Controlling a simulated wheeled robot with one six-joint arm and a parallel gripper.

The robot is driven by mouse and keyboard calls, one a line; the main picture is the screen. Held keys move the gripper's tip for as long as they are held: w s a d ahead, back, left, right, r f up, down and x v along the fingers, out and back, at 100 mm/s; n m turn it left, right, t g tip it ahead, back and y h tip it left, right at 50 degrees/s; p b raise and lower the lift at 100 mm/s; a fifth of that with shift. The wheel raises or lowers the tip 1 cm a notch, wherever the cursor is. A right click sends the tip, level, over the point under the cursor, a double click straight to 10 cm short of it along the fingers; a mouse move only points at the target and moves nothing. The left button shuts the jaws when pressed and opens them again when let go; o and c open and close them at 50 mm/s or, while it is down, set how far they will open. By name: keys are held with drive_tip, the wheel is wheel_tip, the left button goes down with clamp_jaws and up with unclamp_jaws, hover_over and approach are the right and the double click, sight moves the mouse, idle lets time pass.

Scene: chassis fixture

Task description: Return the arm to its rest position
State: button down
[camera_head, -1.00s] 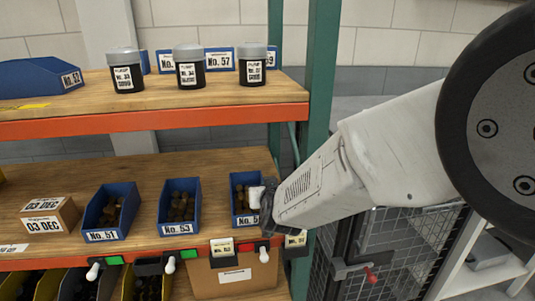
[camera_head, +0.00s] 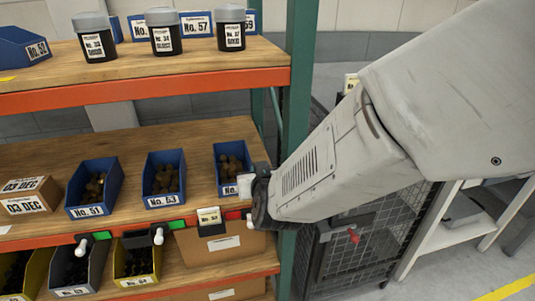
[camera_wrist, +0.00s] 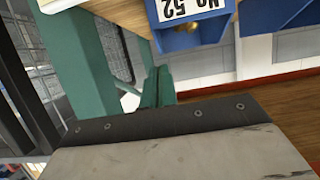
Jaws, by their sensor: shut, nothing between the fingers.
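My gripper (camera_head: 247,187) shows only as a small pale and dark end of the arm in the head view. It is at the right end of the middle shelf, in front of the label side of the right blue bin (camera_head: 232,160). My white arm reaches in from the right and hides part of that area. The gripper looks empty and its fingers are shut, though they are small and partly hidden. The wrist view shows no clear fingers. A blue bin labelled No. 52 (camera_wrist: 190,38) appears upside down at its top.
The green rack post (camera_head: 298,90) stands right behind my arm. Blue bins No. 51 (camera_head: 93,190) and No. 53 (camera_head: 164,180) stand on the middle shelf. Dark jars (camera_head: 166,38) stand above. A wire mesh cage (camera_head: 375,250) is at right, with open floor (camera_head: 450,275) beyond.

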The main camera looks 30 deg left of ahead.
drive_tip(key=s+d+f+n+g+h, duration=0.1)
drive_tip(key=s+d+f+g+h, duration=0.2)
drive_tip(key=s+d+f+g, duration=0.5)
drive_tip(key=s+d+r+m+h, duration=0.2)
drive_tip(key=d+r, duration=0.4)
drive_tip(key=d, duration=1)
drive_tip(key=s+d+r+m+h, duration=0.2)
drive_tip(key=s+d+r+m, duration=0.2)
drive_tip(key=d, duration=1.3)
drive_tip(key=s+d+r+m+h, duration=0.2)
drive_tip(key=s+d+r, duration=0.3)
drive_tip(key=d+r, duration=0.4)
drive_tip(key=d+m, duration=0.1)
drive_tip(key=d, duration=0.6)
drive_tip(key=shift+d+m+g+h, duration=0.15)
drive_tip(key=shift+m+g+h, duration=0.15)
drive_tip(key=shift+g, duration=0.1)
drive_tip(key=shift+s+r, duration=0.1)
